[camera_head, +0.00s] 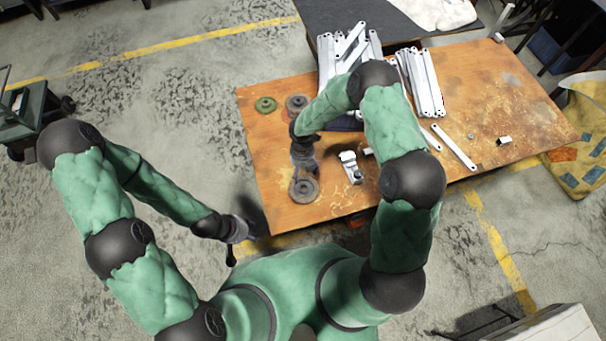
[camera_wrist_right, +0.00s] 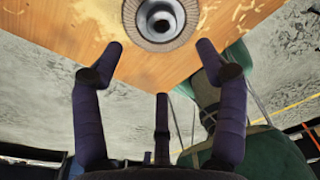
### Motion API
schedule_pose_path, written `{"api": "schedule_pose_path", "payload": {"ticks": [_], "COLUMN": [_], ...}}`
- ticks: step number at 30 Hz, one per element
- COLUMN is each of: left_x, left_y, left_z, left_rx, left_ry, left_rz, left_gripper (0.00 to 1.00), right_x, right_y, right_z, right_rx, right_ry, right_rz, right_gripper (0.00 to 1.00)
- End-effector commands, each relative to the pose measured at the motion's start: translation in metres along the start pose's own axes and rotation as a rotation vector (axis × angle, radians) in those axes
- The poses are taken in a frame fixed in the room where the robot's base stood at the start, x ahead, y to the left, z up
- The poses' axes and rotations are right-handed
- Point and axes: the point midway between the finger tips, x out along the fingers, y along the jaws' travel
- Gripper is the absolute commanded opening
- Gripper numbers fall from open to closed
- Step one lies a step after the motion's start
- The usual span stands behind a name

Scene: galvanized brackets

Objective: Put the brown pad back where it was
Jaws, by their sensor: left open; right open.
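A round grey-brown pad with a raised hub (camera_head: 304,190) lies flat on the wooden table near its front left edge. In the right wrist view the brown pad (camera_wrist_right: 182,40) shows at the top, beyond the fingertips. A second brownish pad (camera_head: 297,102) and a green pad (camera_head: 265,104) lie side by side at the table's back left. My right gripper (camera_head: 304,172) is open and empty just behind the front pad; whether it touches the pad cannot be told. My left gripper (camera_head: 233,252) is open, off the table's front left corner.
The worn wooden table (camera_head: 500,90) carries a stack of white brackets (camera_head: 420,82), two loose strips (camera_head: 455,147) and a white-grey tool (camera_head: 350,167) right of the front pad. The table's left strip between the pads is mostly clear.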

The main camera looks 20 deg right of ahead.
Motion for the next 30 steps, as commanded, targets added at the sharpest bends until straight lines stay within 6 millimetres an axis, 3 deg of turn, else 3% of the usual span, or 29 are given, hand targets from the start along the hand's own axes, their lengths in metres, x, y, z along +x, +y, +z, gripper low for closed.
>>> {"api": "schedule_pose_path", "payload": {"ticks": [6,11,21,30], "left_x": [-0.004,-0.004,-0.004,-0.004], "left_y": [0.002,0.002,0.002,0.002], "left_z": [0.000,0.000,0.000,0.000], "left_rx": [0.000,0.000,0.000,0.000], "left_ry": [0.000,0.000,0.000,0.000], "left_rz": [0.000,0.000,0.000,0.000], "left_gripper": [0.51,0.51,0.51,0.51], "right_x": [-0.011,-0.002,0.009,0.006], "right_y": [0.001,0.006,0.016,0.002], "right_z": [-0.004,-0.030,-0.103,-0.154], "right_rx": [0.042,0.324,1.384,2.351], "right_ry": [0.008,0.061,0.280,0.463], "right_rz": [0.011,0.076,0.189,0.148], "right_gripper": [0.73,0.73,0.73,0.73]}}
